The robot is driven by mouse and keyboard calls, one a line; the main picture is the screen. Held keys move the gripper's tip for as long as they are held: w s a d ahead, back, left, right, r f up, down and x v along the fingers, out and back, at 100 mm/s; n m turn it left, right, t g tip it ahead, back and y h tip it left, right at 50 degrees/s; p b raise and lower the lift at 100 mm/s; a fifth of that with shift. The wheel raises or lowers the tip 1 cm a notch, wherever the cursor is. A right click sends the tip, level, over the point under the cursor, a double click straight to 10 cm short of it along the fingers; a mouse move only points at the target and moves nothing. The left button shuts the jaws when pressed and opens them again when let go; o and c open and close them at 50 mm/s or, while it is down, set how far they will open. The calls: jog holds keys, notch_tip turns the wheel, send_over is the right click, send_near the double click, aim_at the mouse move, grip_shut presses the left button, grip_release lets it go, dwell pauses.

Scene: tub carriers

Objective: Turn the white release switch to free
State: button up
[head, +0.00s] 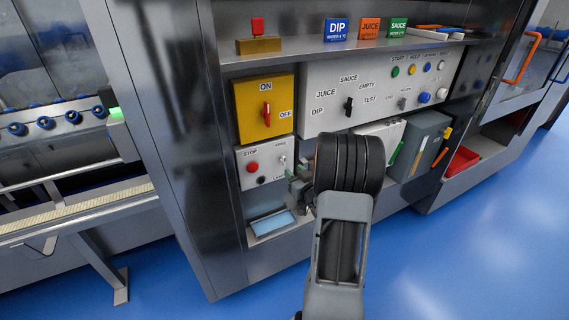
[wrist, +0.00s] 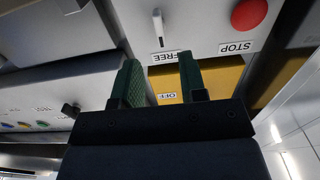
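The white release switch (wrist: 157,25) is a slim pale lever on a light panel in the wrist view, which shows the panel upside down. A FREE label (wrist: 165,57) sits beside one end of it. I cannot tell which position the lever is in. In the head view, the switch (head: 283,160) is small, right of the red stop button (head: 252,167). My gripper (wrist: 163,68) has its two green fingers apart, with nothing between them. The fingertips point at the panel near the label, apart from the lever. In the head view, my gripper (head: 294,179) is partly hidden by my arm.
A yellow box (head: 265,108) with a red ON/OFF handle is above the switch panel. A white selector panel (head: 380,88) is to the right. A grey bin (head: 421,143) stands on the ledge at right. A blue tray (head: 270,222) lies below. Blue floor is clear at front right.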

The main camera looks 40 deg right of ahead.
aim_at(285, 162)
jog(key=w, duration=0.5)
jog(key=w+d, duration=0.1)
jog(key=w, duration=0.1)
jog(key=shift+w, duration=0.15)
grip_shut()
